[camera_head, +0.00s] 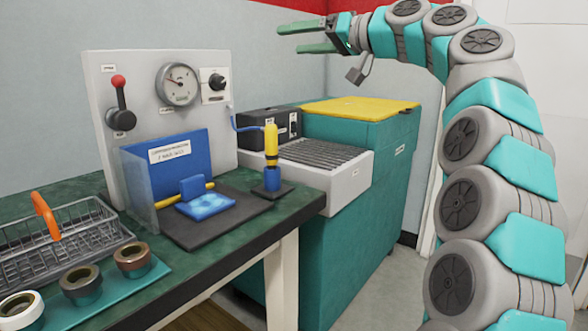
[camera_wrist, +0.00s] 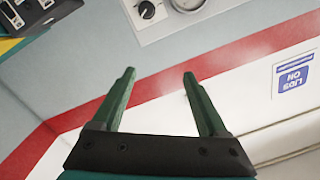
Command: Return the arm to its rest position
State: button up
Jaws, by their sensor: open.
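My gripper (camera_head: 306,38) is raised high at the top of the head view, pointing left, above the yellow-topped cabinet. Its two green fingers are apart with nothing between them. In the wrist view the gripper (camera_wrist: 161,95) also shows open and empty, with the wall and its red stripe behind. My arm (camera_head: 495,150) curves up along the right side of the head view, clear of the bench.
A green bench (camera_head: 275,215) holds a gauge panel (camera_head: 205,125), a blue fixture (camera_head: 205,200), a wire basket (camera_head: 85,245) and several tape-like rings (camera_head: 132,257). A teal cabinet (camera_head: 385,180) with a yellow top (camera_head: 360,107) stands under the gripper. Air around the gripper is free.

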jog(key=s+a+f+m+g+h, duration=0.1)
jog(key=s+f+g+h, duration=0.1)
jog(key=s+f, duration=0.5)
jog(key=s+a+f+m+g+h+b, duration=0.1)
jog(key=s+f+g+h, duration=0.15)
jog(key=f, duration=0.95)
jog(key=s+a+f+m+g+h, duration=0.1)
jog(key=s+f+h, duration=0.1)
jog(key=s+f, duration=0.55)
jog(key=s+d+f+g+h, duration=0.2)
jog(key=s+d+f, duration=0.3)
jog(key=s+f, duration=0.5)
jog(key=s+d+f+m+g+h+b, duration=0.1)
jog(key=s+d+f+g+h, duration=0.1)
jog(key=s+d+f, duration=0.4)
jog(key=s+d+f+m+g+h, duration=0.1)
jog(key=s+d+f+h, duration=0.3)
jog(key=s+f, duration=0.9)
jog(key=shift+s+d+f+g, duration=0.4)
jog(key=shift+d+g, duration=0.15)
jog(key=shift+d, duration=0.3)
